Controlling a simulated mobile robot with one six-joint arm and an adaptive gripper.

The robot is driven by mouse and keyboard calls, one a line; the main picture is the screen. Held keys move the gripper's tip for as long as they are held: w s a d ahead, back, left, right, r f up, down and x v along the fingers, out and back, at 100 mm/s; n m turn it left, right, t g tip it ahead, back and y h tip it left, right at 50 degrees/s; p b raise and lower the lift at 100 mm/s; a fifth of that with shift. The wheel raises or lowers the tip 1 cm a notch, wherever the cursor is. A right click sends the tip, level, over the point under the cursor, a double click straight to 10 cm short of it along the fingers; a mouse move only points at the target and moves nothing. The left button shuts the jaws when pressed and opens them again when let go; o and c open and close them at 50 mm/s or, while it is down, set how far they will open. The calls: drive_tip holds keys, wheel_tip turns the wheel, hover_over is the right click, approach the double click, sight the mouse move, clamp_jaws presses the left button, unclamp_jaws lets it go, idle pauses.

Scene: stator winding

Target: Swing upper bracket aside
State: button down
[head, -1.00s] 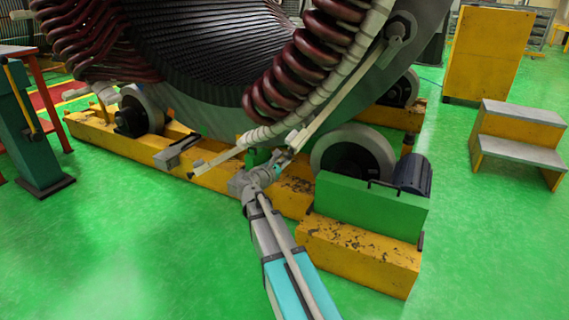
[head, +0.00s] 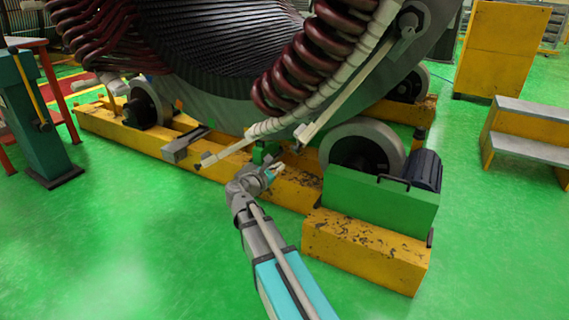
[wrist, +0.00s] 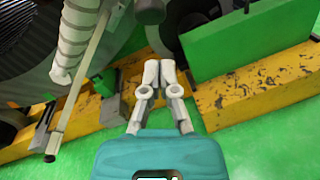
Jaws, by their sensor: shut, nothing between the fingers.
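A long pale bar (head: 362,77), which looks like the upper bracket, is hinged near the top right of the stator ring (head: 235,125) and slants down left beside the white-wrapped ring. Its lower end is just above and right of my gripper (head: 273,170), with a gap between them. A second pale bar (head: 232,151) with a dark tip runs down left below it. In the wrist view, a thin pale bar with a dark tip (wrist: 78,88) hangs to the left. The fingers of my gripper (wrist: 162,66) are together and empty there.
A roller (head: 362,147) on a green block with a motor (head: 423,169) stands close to the right of my gripper. The yellow base beam (head: 292,187) lies behind and below it. The green floor at left front is clear; yellow steps (head: 524,140) stand at right.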

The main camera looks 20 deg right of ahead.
drive_tip(key=shift+s+a, duration=0.25)
drive_tip(key=shift+a, duration=0.2)
idle(0.3)
